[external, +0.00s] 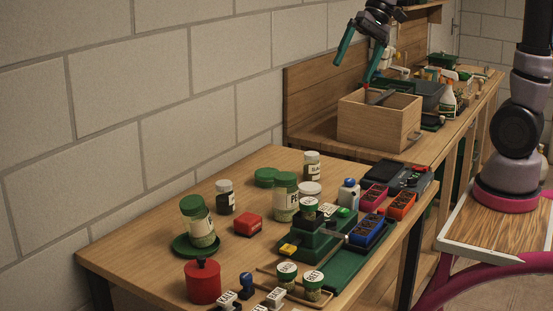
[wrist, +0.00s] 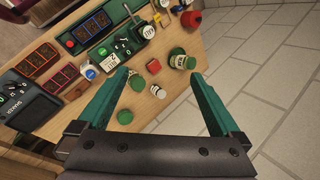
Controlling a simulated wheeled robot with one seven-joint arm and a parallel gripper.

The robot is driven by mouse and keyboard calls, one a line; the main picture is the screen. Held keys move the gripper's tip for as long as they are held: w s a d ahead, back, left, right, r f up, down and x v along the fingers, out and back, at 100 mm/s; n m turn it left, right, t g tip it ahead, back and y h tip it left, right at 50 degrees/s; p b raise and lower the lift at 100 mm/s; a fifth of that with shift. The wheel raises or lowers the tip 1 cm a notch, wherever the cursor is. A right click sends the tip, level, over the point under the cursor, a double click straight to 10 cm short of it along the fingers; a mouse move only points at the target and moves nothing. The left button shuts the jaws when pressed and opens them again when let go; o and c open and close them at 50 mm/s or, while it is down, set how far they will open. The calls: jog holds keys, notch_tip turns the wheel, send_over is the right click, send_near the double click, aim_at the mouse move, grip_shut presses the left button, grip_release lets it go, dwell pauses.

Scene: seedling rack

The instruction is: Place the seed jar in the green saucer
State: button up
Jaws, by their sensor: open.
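The green saucer (external: 181,248) lies at the left of the near table. A glass jar with a green lid and pale label (external: 201,232) stands in it, leaning slightly left; I take this as the seed jar. In the wrist view this jar (wrist: 184,62) shows near the right fingertip, with the saucer (wrist: 176,52) partly hidden behind it. A similar larger jar (external: 286,197) stands mid-table. My gripper (external: 351,74) is open and empty, high above the table's far side, well away from the saucer. Its spread fingers (wrist: 157,76) frame the jars from above.
A green device (external: 318,240) and coloured trays fill the table's right side. A wooden crate (external: 380,122) stands on the bench beyond.

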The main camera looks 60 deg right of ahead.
jog(key=s+d+r+n+t+h, duration=0.1)
jog(key=s+d+t+h, duration=0.1)
jog(key=s+d, duration=0.2)
jog(key=s+d+r+n+t+h, duration=0.1)
jog(key=s+d, duration=0.3)
jog(key=s, duration=0.6)
jog(key=shift+r+n+t+h, duration=0.2)
jog(key=shift+n+t+h, duration=0.25)
jog(key=shift+t, duration=0.45)
jog(key=shift+w, duration=0.1)
dwell(0.4)
